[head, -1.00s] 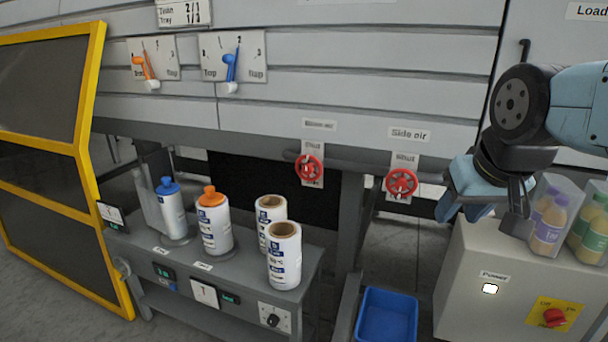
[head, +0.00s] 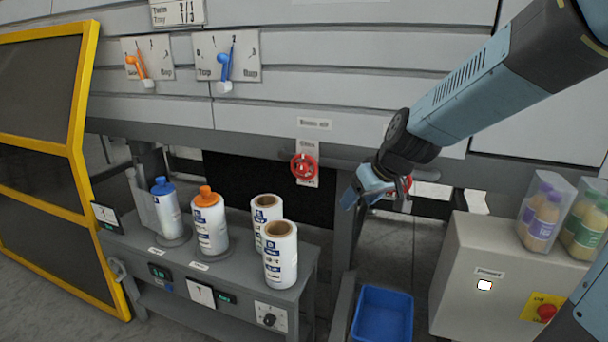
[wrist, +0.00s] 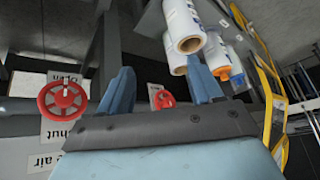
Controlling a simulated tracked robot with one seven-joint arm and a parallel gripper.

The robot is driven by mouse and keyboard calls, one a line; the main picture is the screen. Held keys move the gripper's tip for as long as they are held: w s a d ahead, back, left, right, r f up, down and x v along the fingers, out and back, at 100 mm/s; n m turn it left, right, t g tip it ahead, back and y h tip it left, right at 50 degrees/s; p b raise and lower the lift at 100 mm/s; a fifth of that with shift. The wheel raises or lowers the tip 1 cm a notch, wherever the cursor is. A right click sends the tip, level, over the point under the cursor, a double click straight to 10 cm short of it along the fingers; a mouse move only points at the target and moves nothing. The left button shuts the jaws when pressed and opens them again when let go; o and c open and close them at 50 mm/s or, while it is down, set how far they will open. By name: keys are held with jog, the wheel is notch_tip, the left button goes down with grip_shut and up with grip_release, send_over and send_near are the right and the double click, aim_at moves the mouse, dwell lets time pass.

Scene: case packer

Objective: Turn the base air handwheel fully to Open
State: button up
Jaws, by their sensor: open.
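In the wrist view a small, distant red wheel (wrist: 163,99) shows between the fingers and looks like the same one. My gripper (head: 377,200) is open and empty, to the right of this wheel and apart from it. It also shows in the wrist view (wrist: 160,80). The side air handwheel (wrist: 63,98) is nearer, outside the fingers; in the head view my gripper mostly hides it.
A bench (head: 225,287) with bottles and label rolls stands at the left, below the wheels. A blue bin (head: 383,312) is on the floor below my gripper. A grey cabinet (head: 465,270) with clear boxes of bottles on top stands at the right.

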jog(key=w+a+f+n+t+h, duration=0.1)
jog(key=w+a+f+n, duration=0.1)
jog(key=w+a+f, duration=0.3)
jog(key=w+a+f+n+h, duration=0.1)
jog(key=w+f+h, duration=0.1)
jog(key=w+f, duration=0.3)
jog(key=n+t+h, duration=0.7)
jog(key=n+t, duration=0.4)
send_near(302, 170)
jog(key=x, duration=0.7)
jog(key=shift+w+d, duration=0.1)
jog(key=shift+w, duration=0.15)
jog(key=shift+c, duration=0.3)
